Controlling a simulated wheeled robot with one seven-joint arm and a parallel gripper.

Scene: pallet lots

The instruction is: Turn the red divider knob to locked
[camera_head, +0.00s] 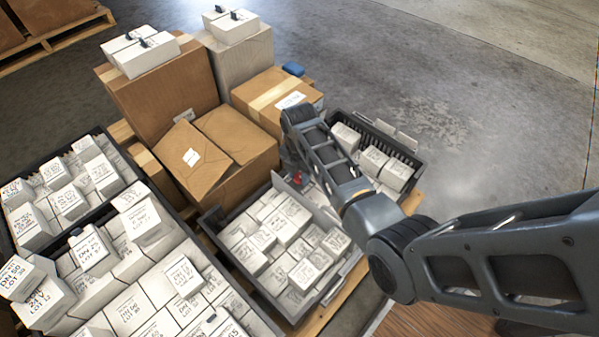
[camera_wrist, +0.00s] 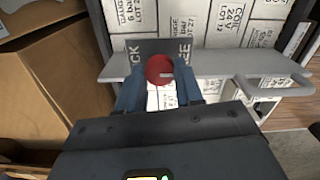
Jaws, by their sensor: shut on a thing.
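The red divider knob (camera_wrist: 160,69) sits on a dark plate (camera_wrist: 180,48) with partly covered white lettering, on the grey divider (camera_wrist: 222,65). A pale mark shows on the knob's face, towards the right. My gripper (camera_wrist: 160,86) is shut on the knob, with a blue-grey finger on each side of it. In the head view a small red bit of the knob (camera_head: 298,177) shows beside my arm, at the far end of the grey crate. The fingers are hidden there by my arm. I cannot tell the lock state from the lettering.
A grey crate (camera_head: 329,295) of white boxes stands in front of the knob. A dark crate (camera_head: 398,148) with several white boxes is to the right. The concrete floor at the back right is clear.

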